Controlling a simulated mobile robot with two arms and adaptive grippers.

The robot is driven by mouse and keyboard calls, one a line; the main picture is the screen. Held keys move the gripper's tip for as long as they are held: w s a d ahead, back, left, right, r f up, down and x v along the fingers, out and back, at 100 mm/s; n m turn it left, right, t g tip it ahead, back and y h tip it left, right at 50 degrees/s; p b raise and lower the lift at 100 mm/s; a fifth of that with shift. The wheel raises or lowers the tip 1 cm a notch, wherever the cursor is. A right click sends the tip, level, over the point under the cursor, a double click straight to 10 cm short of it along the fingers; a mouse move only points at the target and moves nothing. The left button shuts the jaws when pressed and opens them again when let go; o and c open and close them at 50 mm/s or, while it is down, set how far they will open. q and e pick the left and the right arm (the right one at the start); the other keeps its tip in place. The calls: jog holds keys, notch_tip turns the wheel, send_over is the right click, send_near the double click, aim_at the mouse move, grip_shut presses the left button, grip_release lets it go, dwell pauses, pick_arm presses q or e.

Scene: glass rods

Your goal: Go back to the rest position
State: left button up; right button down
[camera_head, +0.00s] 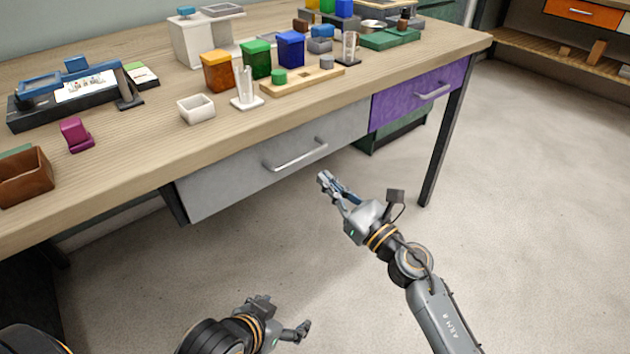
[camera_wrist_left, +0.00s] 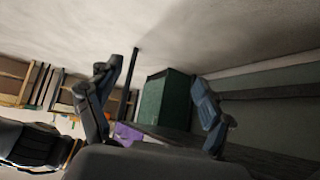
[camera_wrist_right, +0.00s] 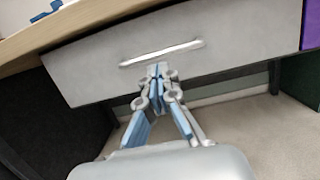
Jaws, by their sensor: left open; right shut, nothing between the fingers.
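My right gripper (camera_head: 324,180) is shut and empty in the head view, in front of the workbench below the grey drawer (camera_head: 285,155). In the right wrist view its fingers (camera_wrist_right: 158,75) are together, with the drawer's handle (camera_wrist_right: 162,53) behind them; I see no contact in the head view. My left gripper (camera_head: 303,330) is low over the floor at the bottom of the head view, away from the bench. In the left wrist view its fingers (camera_wrist_left: 160,100) are spread wide with nothing between them.
A purple drawer (camera_head: 420,97) and a table leg (camera_head: 445,145) stand to the right. The floor (camera_head: 540,220) is open.

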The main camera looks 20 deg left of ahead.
jog(key=v, duration=0.9)
jog(key=shift+w, duration=0.2)
